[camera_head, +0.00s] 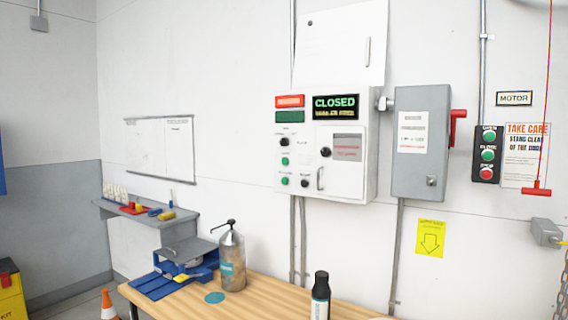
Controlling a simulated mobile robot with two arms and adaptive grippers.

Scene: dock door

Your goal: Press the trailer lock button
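A white control box (347,146) hangs on the wall at the centre. Its display (335,107) reads "CLOSED" in green, with a smaller line below that I cannot read clearly. At its upper left are a bright red light panel (290,101) and a dark green one (290,117). Below are small knobs and buttons: a black one (284,142), a green one (285,161), a lower green one (285,181) and a black one (305,183). Their labels are too small to read, so I cannot tell which is the trailer lock button. Neither gripper is in view.
A grey switch box (421,143) with a red lever and a push-button station (488,154) are to the right. A red pull handle (536,191) hangs at far right.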

